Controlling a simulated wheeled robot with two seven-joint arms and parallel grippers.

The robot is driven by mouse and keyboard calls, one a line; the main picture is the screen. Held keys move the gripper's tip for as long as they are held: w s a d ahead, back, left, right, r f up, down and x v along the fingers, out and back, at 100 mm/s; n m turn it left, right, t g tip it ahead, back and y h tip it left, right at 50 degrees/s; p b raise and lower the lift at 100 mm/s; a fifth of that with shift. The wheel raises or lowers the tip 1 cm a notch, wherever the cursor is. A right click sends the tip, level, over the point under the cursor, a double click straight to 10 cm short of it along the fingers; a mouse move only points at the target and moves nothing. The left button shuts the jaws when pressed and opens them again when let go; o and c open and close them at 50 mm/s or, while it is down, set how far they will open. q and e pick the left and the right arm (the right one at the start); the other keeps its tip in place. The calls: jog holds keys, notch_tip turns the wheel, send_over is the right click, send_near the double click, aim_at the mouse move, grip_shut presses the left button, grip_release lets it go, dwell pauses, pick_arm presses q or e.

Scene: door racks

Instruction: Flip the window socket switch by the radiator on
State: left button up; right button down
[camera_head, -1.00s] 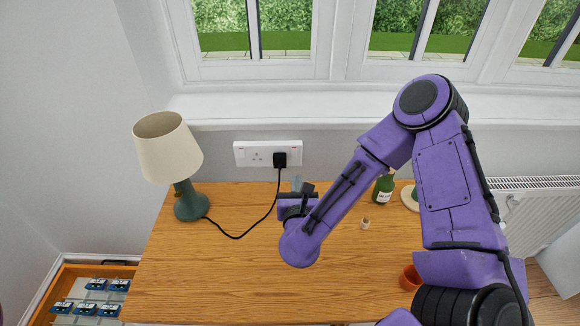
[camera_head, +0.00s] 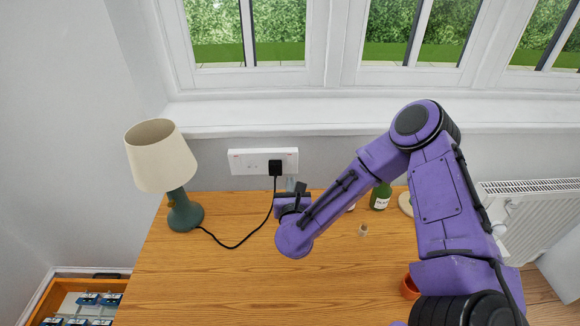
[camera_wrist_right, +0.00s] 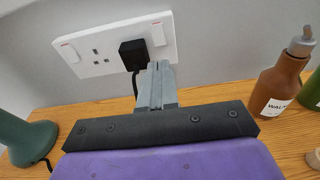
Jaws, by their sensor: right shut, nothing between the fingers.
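The white double socket (camera_head: 240,161) is on the wall above the desk, below the window. A black plug (camera_head: 275,168) sits in its right outlet, and the left outlet is empty. In the wrist view the socket (camera_wrist_right: 100,61) has a rocker switch (camera_wrist_right: 66,51) at its left end and another switch (camera_wrist_right: 158,34) at its right end. I cannot tell either switch's position. My right gripper (camera_head: 291,184) is shut and empty, just below and right of the plug. Its grey fingers (camera_wrist_right: 157,75) point at the socket's right half, apparently short of it. My left gripper is out of view.
A lamp (camera_head: 163,157) stands on the left of the wooden desk (camera_head: 190,275), its cord running to the plug. A brown bottle (camera_wrist_right: 279,82), a green bottle (camera_head: 381,195) and an orange pot (camera_head: 410,285) stand to the right. The radiator (camera_head: 535,215) is at far right.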

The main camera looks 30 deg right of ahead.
aim_at(290, 164)
jog(key=p+x, duration=0.1)
jog(key=x, duration=0.5)
jog(key=shift+w+d+r+p, duration=0.1)
jog(key=shift+w+d+p, duration=0.05)
jog(key=shift+w+p, duration=0.2)
jog(key=shift+w+d+f, duration=0.2)
jog(key=shift+w+d, duration=0.15)
jog(key=shift+w, duration=0.15)
